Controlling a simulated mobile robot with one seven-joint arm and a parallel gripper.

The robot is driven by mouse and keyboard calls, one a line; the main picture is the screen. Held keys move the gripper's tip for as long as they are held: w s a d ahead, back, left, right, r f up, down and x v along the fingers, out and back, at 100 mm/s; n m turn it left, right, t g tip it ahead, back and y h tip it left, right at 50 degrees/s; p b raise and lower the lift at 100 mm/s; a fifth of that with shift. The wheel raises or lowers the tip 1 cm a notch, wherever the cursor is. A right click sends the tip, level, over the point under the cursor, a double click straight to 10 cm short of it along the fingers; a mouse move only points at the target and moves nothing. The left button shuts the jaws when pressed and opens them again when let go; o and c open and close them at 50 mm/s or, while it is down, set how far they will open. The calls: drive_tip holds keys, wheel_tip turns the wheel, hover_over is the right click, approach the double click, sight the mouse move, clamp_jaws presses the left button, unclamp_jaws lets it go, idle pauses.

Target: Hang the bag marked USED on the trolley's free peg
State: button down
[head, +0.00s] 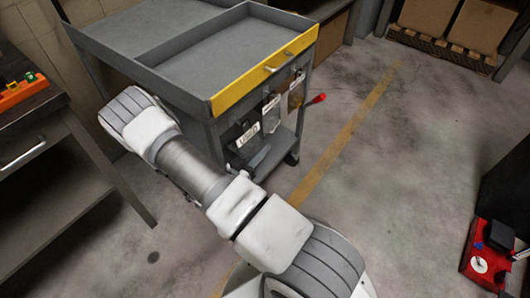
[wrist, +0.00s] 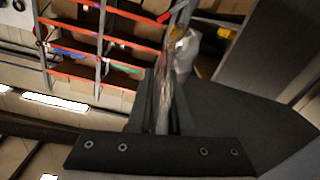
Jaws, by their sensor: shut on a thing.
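The grey trolley (head: 150,62) has a yellow front edge, and bags hang in a row along the panel below it. The nearest bag (head: 247,136) is dark with a white label; its small letters seem to read USED. My gripper (wrist: 168,92) shows in the wrist view, its dark fingers shut on a thin, partly clear bag edge, which seems to be this bag. My arm covers most of the gripper in the head view. A pale bag (head: 271,114) and a clear bag with yellowish contents (head: 296,92) hang farther along. I cannot make out a bare peg.
A red-tipped bar (head: 318,98) sticks out past the far bag. A workbench (head: 50,150) stands at the left with an orange tray (head: 22,91). A red box (head: 487,255) is at the lower right. Cartons (head: 430,14) sit on a pallet at the back. The floor right of the trolley is clear.

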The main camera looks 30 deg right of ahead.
drive_tip(key=shift+w+a, duration=0.2)
drive_tip(key=shift+w, duration=0.3)
drive_tip(key=shift+w+a+f+b, duration=0.2)
drive_tip(key=shift+w+f+b, duration=0.4)
drive_tip(key=shift+b, duration=0.25)
drive_tip(key=shift+w+r, duration=0.1)
drive_tip(key=c, duration=0.8)
unclamp_jaws()
drive_tip(key=shift+o, duration=0.2)
drive_tip(key=p+v, duration=0.2)
drive_tip(key=v, duration=1.5)
drive_tip(key=shift+a+p, duration=0.2)
drive_tip(key=shift+p, duration=0.2)
